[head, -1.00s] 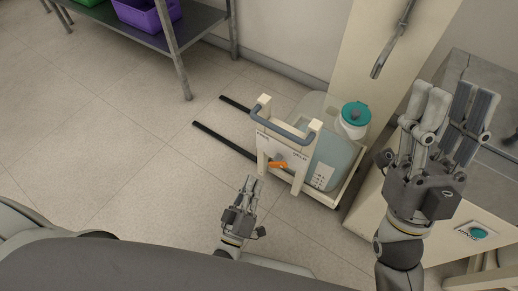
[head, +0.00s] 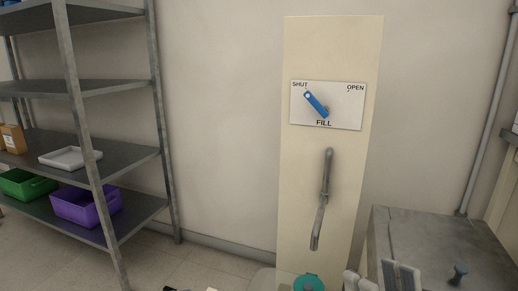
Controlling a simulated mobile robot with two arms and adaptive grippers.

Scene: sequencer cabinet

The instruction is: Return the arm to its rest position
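My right gripper (head: 381,278) shows only by its fingertips at the bottom edge of the head view, left of the grey cabinet top. Its fingers stand apart with nothing seen between them. The rest of my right arm is below the picture. My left gripper is out of view.
A cream wall panel (head: 296,200) carries a FILL plate (head: 345,107) whose blue lever (head: 316,103) points toward SHUT. A metal spout (head: 322,205) hangs below it. A teal lid (head: 308,283) shows underneath. A grey cabinet (head: 420,235) is at right, a shelf rack (head: 115,150) at left.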

